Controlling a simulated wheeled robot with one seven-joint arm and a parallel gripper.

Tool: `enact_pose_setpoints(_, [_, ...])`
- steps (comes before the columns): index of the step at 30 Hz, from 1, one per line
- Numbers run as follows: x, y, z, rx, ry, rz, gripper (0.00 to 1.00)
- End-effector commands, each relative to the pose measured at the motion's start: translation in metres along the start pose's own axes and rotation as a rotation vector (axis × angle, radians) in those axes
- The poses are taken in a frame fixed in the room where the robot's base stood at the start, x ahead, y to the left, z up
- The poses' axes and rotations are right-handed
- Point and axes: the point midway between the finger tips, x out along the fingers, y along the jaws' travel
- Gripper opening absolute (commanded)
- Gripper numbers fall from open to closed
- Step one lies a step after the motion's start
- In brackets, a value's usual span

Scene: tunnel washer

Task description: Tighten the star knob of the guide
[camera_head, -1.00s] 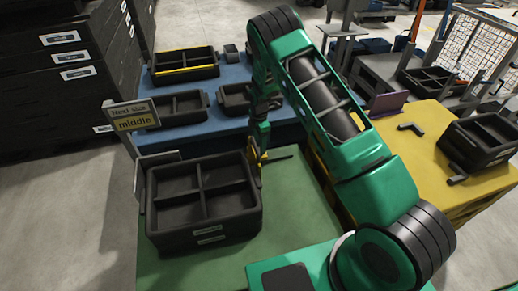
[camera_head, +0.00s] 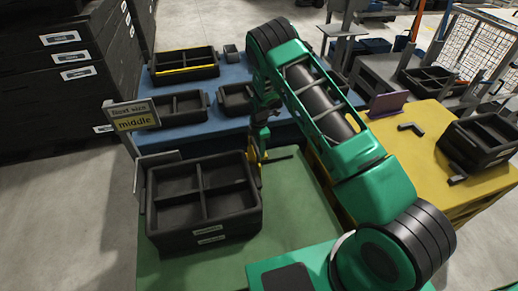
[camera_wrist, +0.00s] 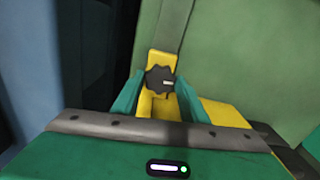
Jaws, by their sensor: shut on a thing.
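The star knob (camera_wrist: 159,80) is a dark, lobed knob with a pale mark pointing right in the wrist view. It sits on the yellow guide (camera_wrist: 164,60), an upright piece with a slot below the knob. My gripper (camera_wrist: 159,88) has its two green fingers on either side of the knob, shut on it. In the head view my gripper (camera_head: 261,148) is at the right rear corner of the black divided crate, and the yellow guide (camera_head: 256,172) shows only as a small strip there. The knob is too small to make out in that view.
The black four-compartment crate (camera_head: 206,232) stands on the green table (camera_head: 300,215). Behind is a blue table (camera_head: 220,80) with black trays. A yellow table (camera_head: 430,120) is to the right.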

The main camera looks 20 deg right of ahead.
Motion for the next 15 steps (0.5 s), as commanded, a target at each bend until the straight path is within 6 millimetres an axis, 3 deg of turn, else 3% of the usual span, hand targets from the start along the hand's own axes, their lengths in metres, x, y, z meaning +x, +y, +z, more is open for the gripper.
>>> enact_pose_setpoints(6, [-0.001,0.0018,-0.0001,0.107,0.0,0.004,0.17])
enact_pose_setpoints(14, [-0.0013,0.0023,-0.0001,0.116,0.0,0.006,0.17])
enact_pose_setpoints(15, [-0.0013,0.0024,-0.0001,0.116,0.0,0.006,0.44])
